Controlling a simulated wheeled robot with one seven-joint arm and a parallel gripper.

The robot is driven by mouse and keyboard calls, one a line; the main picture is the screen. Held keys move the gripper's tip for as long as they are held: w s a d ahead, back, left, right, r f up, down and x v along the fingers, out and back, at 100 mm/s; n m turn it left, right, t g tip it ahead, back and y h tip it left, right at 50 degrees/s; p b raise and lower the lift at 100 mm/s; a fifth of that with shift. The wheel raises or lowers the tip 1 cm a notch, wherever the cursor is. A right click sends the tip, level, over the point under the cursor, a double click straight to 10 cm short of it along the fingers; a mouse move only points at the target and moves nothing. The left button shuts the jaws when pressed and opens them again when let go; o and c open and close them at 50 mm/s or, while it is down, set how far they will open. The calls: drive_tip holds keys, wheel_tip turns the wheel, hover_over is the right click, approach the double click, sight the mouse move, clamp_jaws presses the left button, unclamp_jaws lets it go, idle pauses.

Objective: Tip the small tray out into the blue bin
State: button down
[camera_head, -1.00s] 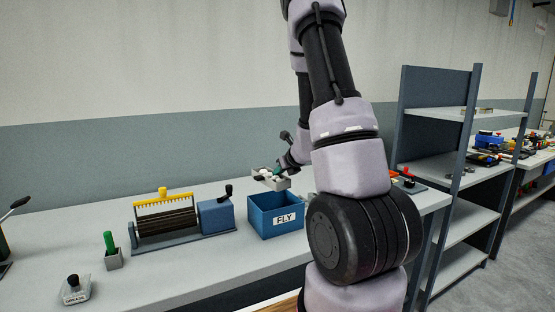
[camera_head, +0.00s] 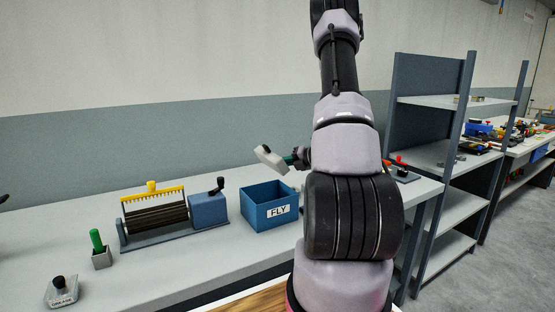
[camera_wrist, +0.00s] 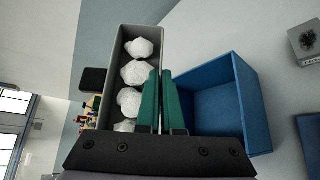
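The small grey tray (camera_head: 269,158) is in the air above and behind the blue bin in the head view, steeply tilted. In the wrist view the tray (camera_wrist: 107,70) holds several white fluffy lumps (camera_wrist: 134,73) in a row. My gripper (camera_head: 291,158) has green fingers, also in the wrist view (camera_wrist: 160,85), shut on the tray's long side wall. The blue bin (camera_head: 272,217), marked FLY, stands on the bench; in the wrist view the bin (camera_wrist: 247,105) lies right of the tray. The visible part of its inside looks empty.
On the bench (camera_head: 190,262), left of the bin, stands a roller device (camera_head: 160,213) with a yellow comb and blue box. Further left are a green-handled thing in a grey holder (camera_head: 101,255) and a dark-knobbed block (camera_head: 62,291). A shelf rack (camera_head: 440,155) stands at the right.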

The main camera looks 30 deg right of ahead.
drive_tip(key=f+m+t+y, duration=0.1)
drive_tip(key=m, duration=0.1)
drive_tip(key=a+f+m+t+y, duration=0.1)
drive_tip(key=m, duration=0.1)
drive_tip(key=a+m+t+y, duration=0.1)
drive_tip(key=m+t+y, duration=0.1)
drive_tip(key=m, duration=0.1)
drive_tip(key=shift+f, duration=0.4)
drive_tip(key=shift+r, duration=0.1)
idle(0.5)
